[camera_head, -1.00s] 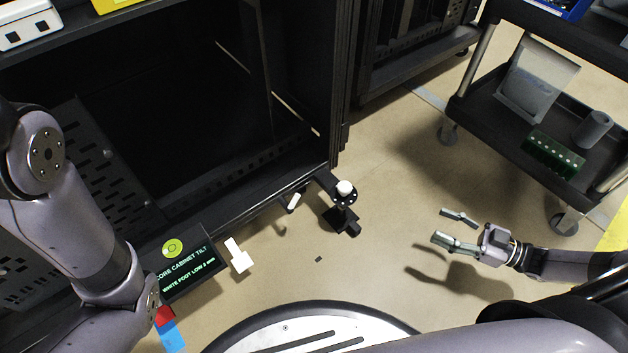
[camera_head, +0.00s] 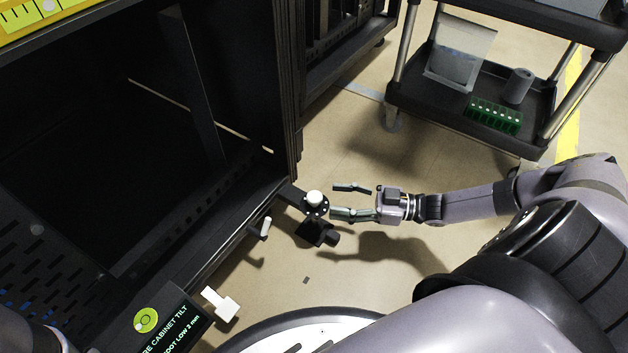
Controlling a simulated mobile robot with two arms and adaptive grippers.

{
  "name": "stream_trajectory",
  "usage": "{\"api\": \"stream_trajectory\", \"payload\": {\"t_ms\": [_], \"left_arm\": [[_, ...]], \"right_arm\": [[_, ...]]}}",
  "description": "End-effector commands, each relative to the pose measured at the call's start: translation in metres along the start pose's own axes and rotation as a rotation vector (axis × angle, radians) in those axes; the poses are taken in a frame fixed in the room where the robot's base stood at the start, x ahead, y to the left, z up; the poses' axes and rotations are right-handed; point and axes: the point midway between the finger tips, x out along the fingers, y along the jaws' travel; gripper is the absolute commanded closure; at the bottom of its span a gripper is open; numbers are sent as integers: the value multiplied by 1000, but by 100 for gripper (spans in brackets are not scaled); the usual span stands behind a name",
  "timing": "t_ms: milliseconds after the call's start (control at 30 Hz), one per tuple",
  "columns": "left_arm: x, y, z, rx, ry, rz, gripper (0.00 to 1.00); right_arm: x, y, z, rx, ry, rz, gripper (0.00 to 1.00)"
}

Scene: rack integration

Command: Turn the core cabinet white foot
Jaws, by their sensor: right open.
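The white foot (camera_head: 314,197) is a small white knob on top of a black levelling foot (camera_head: 317,231), at the near corner of the black core cabinet (camera_head: 232,212). My right gripper (camera_head: 338,200) is open and empty, just right of the foot, its fingers pointing left at it. The lower finger lies close to the foot's black disc; I cannot tell whether they touch. A display (camera_head: 176,328) at the lower left shows green text about cabinet tilt and the foot being low by some mm. My left gripper is out of view; only part of that arm shows at the lower left.
A white T-shaped piece (camera_head: 221,304) is by the display. Floor between foot and cart is clear.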

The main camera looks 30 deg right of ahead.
Motion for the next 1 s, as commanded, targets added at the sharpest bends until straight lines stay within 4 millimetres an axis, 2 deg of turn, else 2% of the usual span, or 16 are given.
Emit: {"api": "stream_trajectory", "payload": {"t_ms": [33,200,400,767,1000], "left_arm": [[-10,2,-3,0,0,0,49],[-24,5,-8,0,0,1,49],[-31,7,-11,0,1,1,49],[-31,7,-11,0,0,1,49],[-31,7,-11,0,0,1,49]], "right_arm": [[12,0,4,-1,5,-2,49],[42,-1,3,-1,4,-3,49],[62,0,1,-1,2,-1,49],[66,0,0,0,0,0,50],[66,0,0,0,0,0,66]]}}
